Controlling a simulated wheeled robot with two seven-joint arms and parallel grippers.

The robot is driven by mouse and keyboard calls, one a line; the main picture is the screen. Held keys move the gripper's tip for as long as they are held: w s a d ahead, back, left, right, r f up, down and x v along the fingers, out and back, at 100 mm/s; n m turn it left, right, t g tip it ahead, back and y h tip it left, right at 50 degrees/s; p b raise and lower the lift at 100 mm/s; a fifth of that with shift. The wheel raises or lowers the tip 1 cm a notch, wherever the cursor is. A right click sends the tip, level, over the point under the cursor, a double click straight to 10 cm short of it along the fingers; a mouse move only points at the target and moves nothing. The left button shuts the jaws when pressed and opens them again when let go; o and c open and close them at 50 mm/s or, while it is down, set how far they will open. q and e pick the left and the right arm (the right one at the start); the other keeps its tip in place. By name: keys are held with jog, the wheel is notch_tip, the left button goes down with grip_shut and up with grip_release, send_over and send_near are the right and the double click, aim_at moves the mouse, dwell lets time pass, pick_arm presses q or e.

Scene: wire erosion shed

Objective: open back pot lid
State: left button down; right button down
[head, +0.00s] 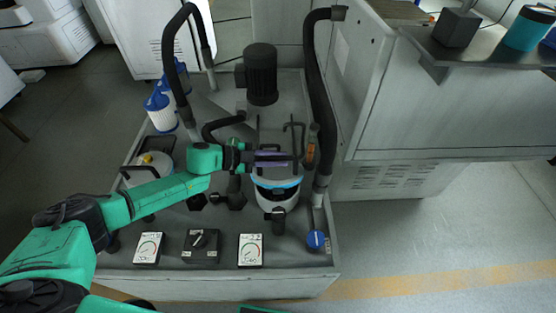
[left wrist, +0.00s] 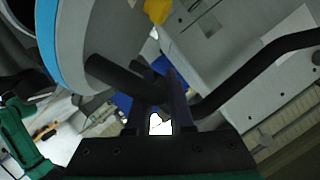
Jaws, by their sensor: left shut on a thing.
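A pale pot with a blue band (head: 278,196) stands at the right of the dark machine deck in the head view. Thin dark rods rise behind its top. My left gripper (head: 279,158) reaches in from the left, just above this pot, and hides much of its top. In the left wrist view, the pot's pale body and blue band (left wrist: 47,45) fill the upper left. There my left gripper (left wrist: 160,112) is shut on a dark handle bar (left wrist: 118,77) beside the pot. I cannot tell whether the lid is raised. My right gripper is out of view.
A black motor (head: 261,75) stands behind. A thick black hose (head: 317,95) runs along the right, beside a grey cabinet (head: 372,80). Two gauges and a switch box (head: 201,246) line the front.

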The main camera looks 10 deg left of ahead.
pick_arm(q)
jog(key=shift+w+a+r+n+g, duration=0.15)
jog(key=shift+w+r+n+g, duration=0.15)
jog(key=shift+w+r+n, duration=0.35)
jog(key=shift+w+a+r, duration=0.15)
jog(key=shift+w+r, duration=0.25)
jog(key=shift+w, duration=0.4)
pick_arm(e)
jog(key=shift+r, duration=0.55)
